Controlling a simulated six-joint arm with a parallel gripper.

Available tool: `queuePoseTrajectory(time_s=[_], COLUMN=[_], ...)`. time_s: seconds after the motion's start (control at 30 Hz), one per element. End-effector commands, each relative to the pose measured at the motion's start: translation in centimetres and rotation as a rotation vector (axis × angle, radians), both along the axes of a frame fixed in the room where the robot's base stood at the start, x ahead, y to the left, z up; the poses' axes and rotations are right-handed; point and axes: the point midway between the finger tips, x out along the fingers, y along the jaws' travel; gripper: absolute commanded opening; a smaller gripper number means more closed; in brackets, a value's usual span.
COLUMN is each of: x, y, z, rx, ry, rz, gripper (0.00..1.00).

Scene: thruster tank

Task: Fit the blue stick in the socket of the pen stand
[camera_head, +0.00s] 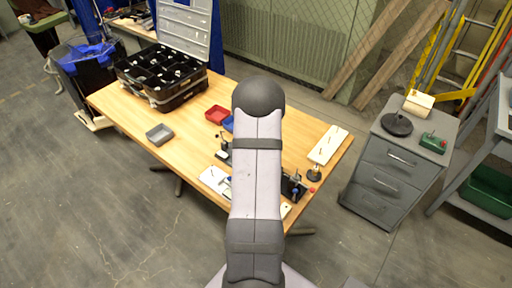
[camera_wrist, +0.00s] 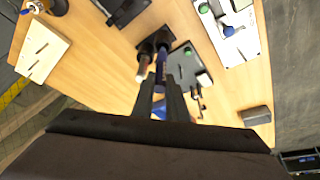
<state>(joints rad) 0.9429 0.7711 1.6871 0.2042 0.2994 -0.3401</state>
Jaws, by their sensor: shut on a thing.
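In the wrist view my gripper (camera_wrist: 160,84) is shut on the blue stick (camera_wrist: 161,66), which shows as a thin dark-blue shaft between the fingertips. The pen stand (camera_wrist: 182,52) is a dark block with black round holders, just beyond the fingertips. The stick's far end meets one holder in the picture; I cannot tell whether it is inside or only in front. A second stick with a reddish, pale tip (camera_wrist: 142,72) stands beside it on the left.
The wooden table (camera_head: 140,110) holds a grey tray (camera_head: 159,134), a red tray (camera_head: 217,114), an open black case (camera_head: 160,80), a pale board (camera_head: 327,145) and a white panel (camera_head: 212,178). A grey drawer cabinet (camera_head: 390,180) stands right.

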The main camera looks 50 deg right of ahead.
Motion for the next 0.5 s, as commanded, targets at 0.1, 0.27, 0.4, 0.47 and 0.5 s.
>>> queuePoseTrajectory(time_s=[0.1,0.27,0.4,0.47,0.5], x=[0.01,0.00,0.00,0.01,0.00], y=[-0.01,0.00,0.00,-0.01,0.00], z=[-0.02,-0.25,-0.63,-0.80,-0.91], rx=[0.000,0.000,0.000,0.000,0.000], ry=[0.000,0.000,0.000,0.000,0.000], rz=[0.000,0.000,0.000,0.000,0.000], gripper=[0.00,0.00,0.00,0.00,0.00])
